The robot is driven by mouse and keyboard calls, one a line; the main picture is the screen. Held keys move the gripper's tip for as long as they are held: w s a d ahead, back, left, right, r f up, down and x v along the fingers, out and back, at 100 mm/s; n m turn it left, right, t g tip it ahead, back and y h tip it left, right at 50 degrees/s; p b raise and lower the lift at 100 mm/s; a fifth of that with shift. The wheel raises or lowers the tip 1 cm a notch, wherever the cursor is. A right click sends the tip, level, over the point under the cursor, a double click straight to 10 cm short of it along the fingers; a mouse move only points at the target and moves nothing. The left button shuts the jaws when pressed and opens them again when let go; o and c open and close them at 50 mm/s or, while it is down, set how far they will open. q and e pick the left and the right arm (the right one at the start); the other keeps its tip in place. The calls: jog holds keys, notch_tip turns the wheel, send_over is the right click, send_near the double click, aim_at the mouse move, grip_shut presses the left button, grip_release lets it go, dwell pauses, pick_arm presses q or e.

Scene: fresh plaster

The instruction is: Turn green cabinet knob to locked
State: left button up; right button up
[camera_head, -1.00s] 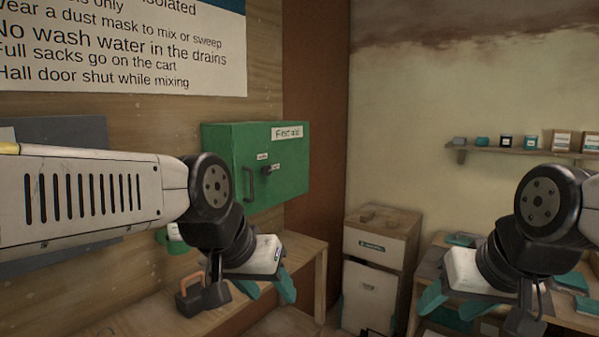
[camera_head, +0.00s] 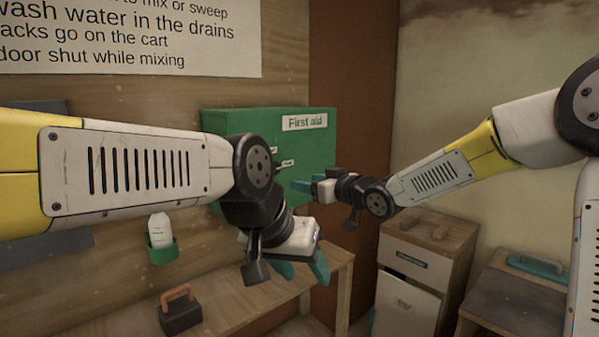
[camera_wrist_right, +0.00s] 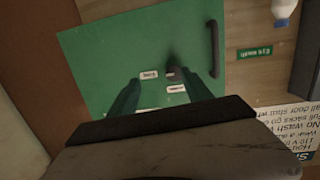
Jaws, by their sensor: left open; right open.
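The green first aid cabinet (camera_head: 320,150) hangs on the wooden wall; it also fills much of the right wrist view (camera_wrist_right: 100,50). In that view its dark knob (camera_wrist_right: 173,77) is on the door among small white labels, too small to read. The knob is not clear in the head view, where my left wrist covers part of the door. My right gripper (camera_head: 308,188) is open in front of the door. In the wrist view its teal fingers (camera_wrist_right: 160,92) point toward the knob, seemingly short of it. My left gripper (camera_head: 302,270) is open and empty, lower, above the bench.
A dark handle (camera_wrist_right: 213,48) is on the door beside the knob. A wooden bench (camera_head: 235,312) stands below, with a dark block with an orange handle (camera_head: 180,312). A white bottle (camera_head: 160,230) sits in a green wall holder. A drawer cabinet (camera_head: 425,250) stands right.

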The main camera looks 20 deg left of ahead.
aim_at(276, 169)
jog(key=w+a, duration=0.1)
jog(key=a, duration=0.1)
jog(key=w+a+r+y, duration=0.1)
jog(key=a, duration=0.2)
jog(key=w+a+y, duration=0.1)
jog(key=a, duration=0.2)
jog(key=shift+a+r+n+g, duration=0.2)
jog(key=shift+a+n+g, duration=0.05)
jog(key=shift+n+g, duration=0.05)
jog(key=shift+w+a, duration=0.3)
jog(key=shift+a, duration=0.2)
grip_shut()
